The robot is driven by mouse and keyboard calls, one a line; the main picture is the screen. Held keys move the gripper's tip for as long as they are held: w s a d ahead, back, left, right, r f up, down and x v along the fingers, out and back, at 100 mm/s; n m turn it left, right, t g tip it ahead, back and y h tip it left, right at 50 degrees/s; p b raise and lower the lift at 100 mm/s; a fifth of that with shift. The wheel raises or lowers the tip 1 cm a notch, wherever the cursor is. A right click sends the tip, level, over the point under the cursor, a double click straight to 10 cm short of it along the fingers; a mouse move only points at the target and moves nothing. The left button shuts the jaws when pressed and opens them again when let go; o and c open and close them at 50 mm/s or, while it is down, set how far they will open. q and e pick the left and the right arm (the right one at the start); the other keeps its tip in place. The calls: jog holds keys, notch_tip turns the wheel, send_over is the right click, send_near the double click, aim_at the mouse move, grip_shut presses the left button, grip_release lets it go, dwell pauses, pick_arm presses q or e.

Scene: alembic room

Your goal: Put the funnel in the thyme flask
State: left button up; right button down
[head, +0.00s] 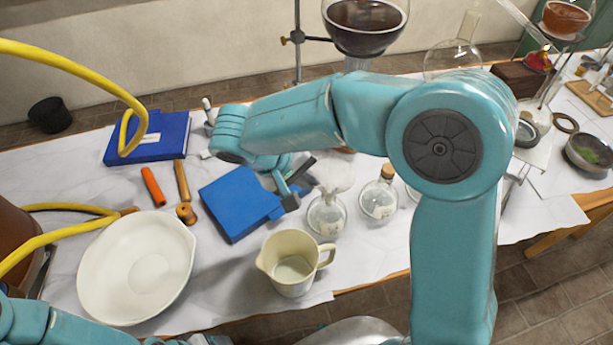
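A pale, translucent funnel-like piece (334,174) shows above a round glass flask (326,215) with a label. It looks to be at the flask's mouth, but I cannot tell how deep it sits. The label is too small to read, so I cannot tell if this is the thyme flask. A corked round flask (379,199) stands to its right. My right gripper (297,185) is just left of the funnel, its dark fingers apart with nothing seen between them. My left arm enters at the bottom left; its gripper (195,341) is barely in frame.
A cream jug (291,264) stands in front of the flasks. A large white bowl (136,267) and a blue book (235,203) lie to the left. A dark-filled glass vessel (364,22) hangs on a stand behind. My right arm hides part of the table.

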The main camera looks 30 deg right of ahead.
jog(key=shift+f, duration=0.2)
jog(key=c, duration=1.2)
grip_release()
jog(key=shift+c, duration=0.2)
jog(key=shift+r, duration=0.15)
notch_tip(320, 180, up, 7)
jog(key=p, duration=0.4)
jog(key=shift+p, duration=0.4)
jog(key=shift+s, duration=0.1)
